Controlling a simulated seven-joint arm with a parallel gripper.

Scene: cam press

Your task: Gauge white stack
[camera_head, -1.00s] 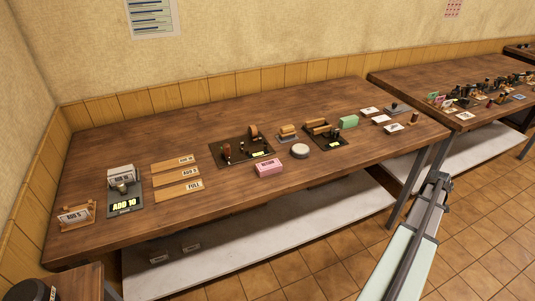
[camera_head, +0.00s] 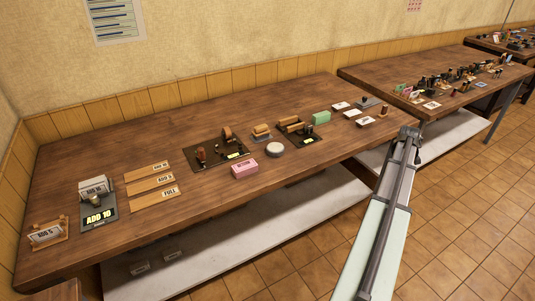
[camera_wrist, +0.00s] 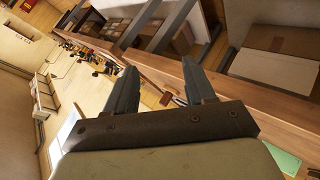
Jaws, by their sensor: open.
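A stack of white cards (camera_head: 94,186) stands in a dark holder (camera_head: 101,222) marked "ADD 10" at the left end of the wooden table. A wooden holder with a white "ADD 5" card (camera_head: 47,233) is left of it. Three wooden strips, the nearest marked "FULL" (camera_head: 157,197), lie to its right. Several small flat white pieces (camera_head: 341,105) lie near the table's right end; I cannot tell if any is stacked. My gripper (camera_wrist: 159,68) is open and empty in the wrist view. In the head view its end (camera_head: 409,133) is by the table's right end, far from the card holders.
A pink block (camera_head: 244,169), a round pale puck (camera_head: 275,149), a green block (camera_head: 321,117) and two dark trays with fittings (camera_head: 205,163) occupy the table's middle. A second cluttered table (camera_head: 390,78) stands at right. A pale shelf (camera_head: 230,243) runs underneath.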

